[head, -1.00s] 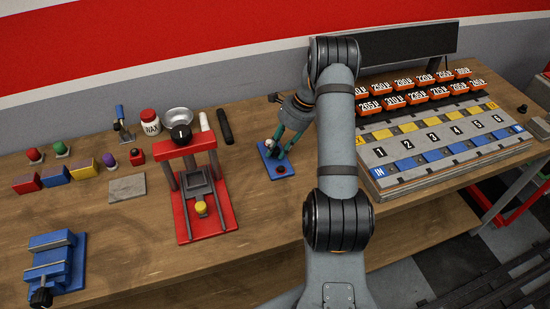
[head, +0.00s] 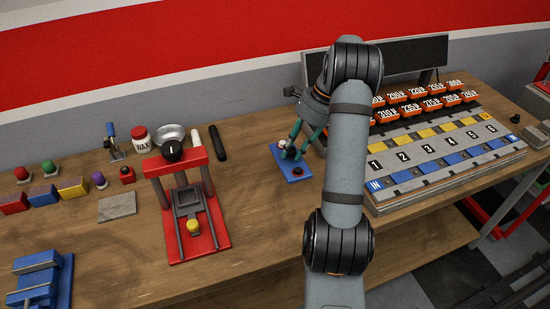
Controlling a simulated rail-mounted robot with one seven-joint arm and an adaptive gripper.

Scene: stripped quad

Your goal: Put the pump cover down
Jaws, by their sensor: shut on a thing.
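A small blue plate (head: 300,179) with a dark round knob (head: 298,171) at its front shows in the head view, in the middle of the bench; it looks like the pump cover. My gripper (head: 289,152) points down over the back of the plate, its green fingers closed around a pale piece there. Whether the plate touches the bench or hangs just above it, I cannot tell. My arm crosses the picture just right of it.
A red press (head: 208,242) stands to the left, with a dark bar (head: 217,143) behind it. The grey numbered board (head: 410,185) lies right, partly behind my arm. Bare wooden bench (head: 262,215) lies between press and plate and in front.

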